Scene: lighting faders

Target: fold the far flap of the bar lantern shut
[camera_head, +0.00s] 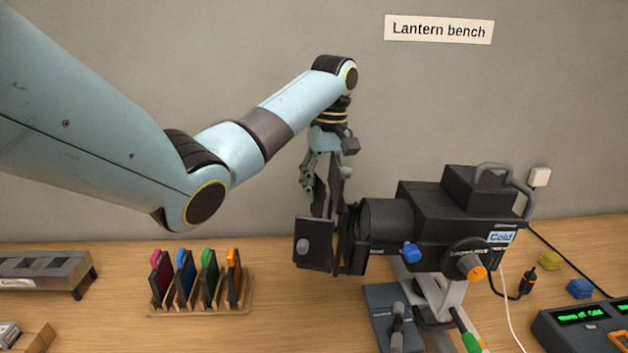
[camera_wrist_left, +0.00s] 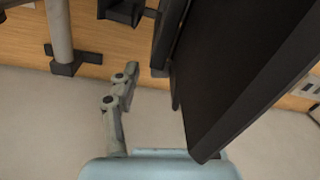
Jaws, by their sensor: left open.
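The bar lantern (camera_head: 425,220) is a black lamp with a "Cold" label, on a grey stand. Its dark flaps project at the left end. The near flap (camera_head: 314,258), with a grey knob, faces me. Narrow dark plates stand up behind it; I cannot tell surely which is the far flap. My left gripper (camera_head: 322,178) hangs pointing down, open, at these plates. In the left wrist view, one grey finger (camera_wrist_left: 118,95) shows left of a large dark plate (camera_wrist_left: 235,75), apart from it. The other finger is hidden there. My right gripper is not in view.
A wooden rack (camera_head: 205,309) of colored filter holders stands left of the lantern. A grey box (camera_head: 42,270) lies farther left. A console (camera_head: 590,325) with green displays is at the right edge. A wall rises close behind the lantern.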

